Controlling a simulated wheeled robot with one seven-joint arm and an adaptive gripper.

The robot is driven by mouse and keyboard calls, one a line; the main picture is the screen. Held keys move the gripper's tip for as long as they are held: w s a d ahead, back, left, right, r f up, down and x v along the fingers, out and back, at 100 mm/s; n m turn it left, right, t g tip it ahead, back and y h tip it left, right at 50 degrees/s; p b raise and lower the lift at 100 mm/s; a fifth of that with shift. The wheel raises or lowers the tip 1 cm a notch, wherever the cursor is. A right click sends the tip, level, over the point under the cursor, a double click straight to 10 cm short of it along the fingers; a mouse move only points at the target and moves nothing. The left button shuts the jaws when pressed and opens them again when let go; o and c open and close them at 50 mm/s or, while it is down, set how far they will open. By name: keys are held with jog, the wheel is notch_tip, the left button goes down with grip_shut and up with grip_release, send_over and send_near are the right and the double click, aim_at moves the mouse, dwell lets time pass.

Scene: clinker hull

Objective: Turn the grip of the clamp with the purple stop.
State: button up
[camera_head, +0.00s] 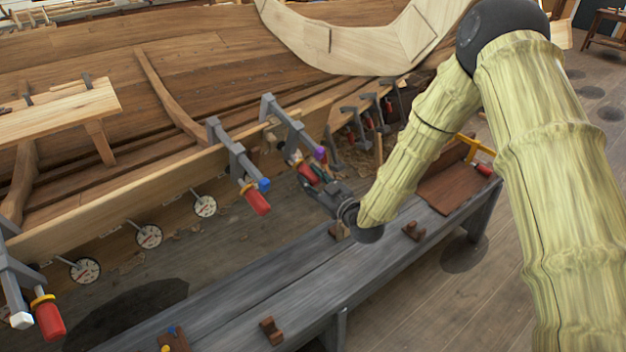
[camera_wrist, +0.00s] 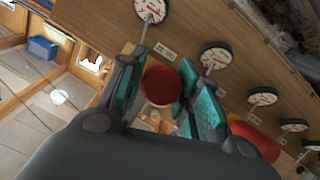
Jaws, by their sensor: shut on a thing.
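The clamp with the purple stop (camera_head: 320,153) hangs on the hull plank right of the middle in the head view. Its grey bar (camera_head: 290,124) runs up to the plank edge, and its red grip (camera_head: 307,173) sits just below the stop. My gripper (camera_head: 320,183) reaches this grip from the lower right and is shut on it. In the wrist view, the round red end of the grip (camera_wrist: 160,86) lies between my teal-padded fingers (camera_wrist: 158,92). The far side of the grip is hidden.
A clamp with a blue stop and red grip (camera_head: 257,201) hangs left of my gripper; another red grip (camera_head: 48,318) is lower left. Dial gauges (camera_head: 149,236) line the plank. A grey bench (camera_head: 375,262) with wooden blocks stands below my wrist. More clamps (camera_head: 368,112) hang behind.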

jog(key=shift+d+m+g+y+b, duration=0.1)
jog(key=shift+m+g+y+b, duration=0.55)
jog(key=shift+m, duration=0.35)
jog(key=m+g+y+b, duration=0.1)
jog(key=m+g+y, duration=0.1)
jog(key=shift+m, duration=0.4)
jog(key=shift+y, duration=0.25)
jog(key=o, duration=1)
jog(key=shift+o, duration=0.2)
jog(key=v, duration=1.1)
jog(key=shift+s+d, duration=0.2)
jog(key=shift+d, duration=0.15)
